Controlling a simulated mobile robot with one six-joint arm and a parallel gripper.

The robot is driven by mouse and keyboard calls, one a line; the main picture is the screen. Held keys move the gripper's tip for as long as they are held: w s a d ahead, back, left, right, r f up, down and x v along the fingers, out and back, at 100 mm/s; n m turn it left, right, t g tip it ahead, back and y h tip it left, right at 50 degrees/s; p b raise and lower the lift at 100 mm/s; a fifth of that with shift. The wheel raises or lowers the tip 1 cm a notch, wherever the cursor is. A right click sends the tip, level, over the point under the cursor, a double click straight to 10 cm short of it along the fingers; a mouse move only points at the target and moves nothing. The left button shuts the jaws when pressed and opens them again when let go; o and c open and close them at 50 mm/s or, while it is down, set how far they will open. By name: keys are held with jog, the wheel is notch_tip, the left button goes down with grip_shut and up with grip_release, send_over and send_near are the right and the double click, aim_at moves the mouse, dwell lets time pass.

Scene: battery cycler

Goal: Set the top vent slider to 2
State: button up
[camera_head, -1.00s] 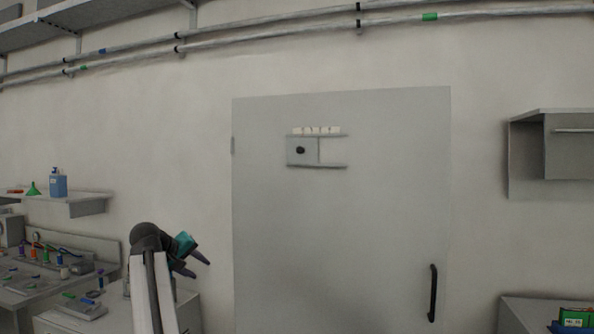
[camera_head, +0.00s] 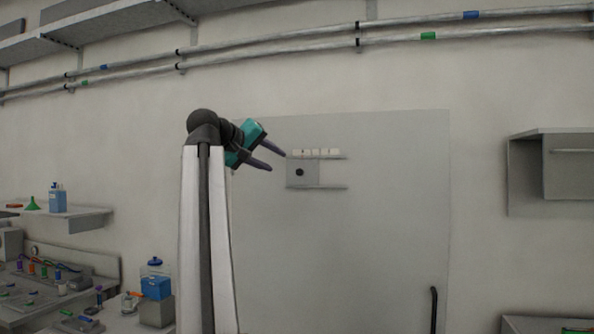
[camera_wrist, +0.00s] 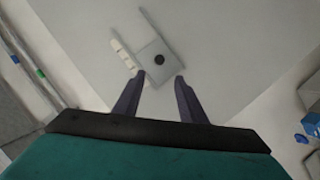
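The vent slider (camera_head: 303,174) is a grey plate with a round black knob (camera_head: 300,172), set between two horizontal rails on the grey door (camera_head: 360,230). The plate sits at the left end of the rails. A row of small white labels (camera_head: 317,152) lies along the top rail; their marks are too small to read. My gripper (camera_head: 277,160) is open and empty, just left of the slider. In the wrist view, the knob (camera_wrist: 159,60) shows ahead of and between my open fingertips (camera_wrist: 160,76), apart from them.
A black door handle (camera_head: 434,308) is at the lower right of the door. A grey wall cabinet (camera_head: 550,175) hangs to the right. Benches and a shelf (camera_head: 90,220) with bottles stand at the left. The door around the slider is clear.

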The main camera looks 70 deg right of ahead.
aim_at(298, 172)
jog(key=shift+s, duration=0.1)
dwell(0.3)
jog(key=p+x, duration=0.4)
jog(key=x, duration=0.9)
jog(key=shift+d, duration=0.4)
grip_shut()
